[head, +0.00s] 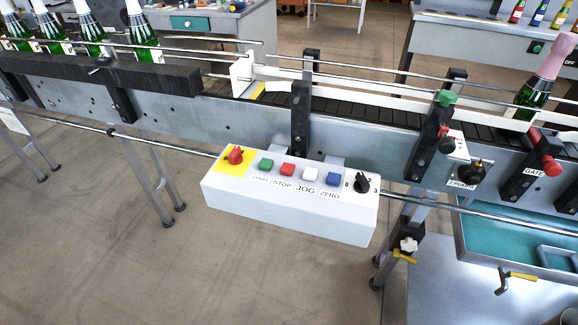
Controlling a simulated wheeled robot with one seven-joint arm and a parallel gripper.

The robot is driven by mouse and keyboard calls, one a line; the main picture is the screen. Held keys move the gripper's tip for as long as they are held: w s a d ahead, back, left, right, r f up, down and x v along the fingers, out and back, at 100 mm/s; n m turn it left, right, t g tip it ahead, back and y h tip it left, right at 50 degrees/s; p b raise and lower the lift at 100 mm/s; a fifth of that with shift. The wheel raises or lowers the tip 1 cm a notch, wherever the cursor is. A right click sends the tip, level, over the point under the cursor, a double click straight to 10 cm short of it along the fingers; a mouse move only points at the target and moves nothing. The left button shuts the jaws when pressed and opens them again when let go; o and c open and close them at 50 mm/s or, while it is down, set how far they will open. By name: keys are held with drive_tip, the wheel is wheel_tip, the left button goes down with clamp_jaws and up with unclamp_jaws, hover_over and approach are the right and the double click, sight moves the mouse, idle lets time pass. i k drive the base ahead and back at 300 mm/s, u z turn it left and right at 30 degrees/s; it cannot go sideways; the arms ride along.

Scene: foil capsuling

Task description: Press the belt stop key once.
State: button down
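The white control box (285,210) is mounted on the front of the conveyor, in the middle of the head view. I cannot tell whether any key is pressed in. My gripper is not in view, and nothing covers the keys.
A red knob (235,155) on a yellow plate and a black rotary selector (362,182) flank the keys. Bottles (143,32) stand on the conveyor at left; one with a pink capsule (540,80) stands at right. A rail (470,208) runs beside the box. Floor in front is clear.

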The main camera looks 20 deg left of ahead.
sight(287, 169)
drive_tip(key=u, duration=1.75)
drive_tip(key=k, duration=0.9)
drive_tip(key=z, duration=0.45)
drive_tip(key=i, duration=1)
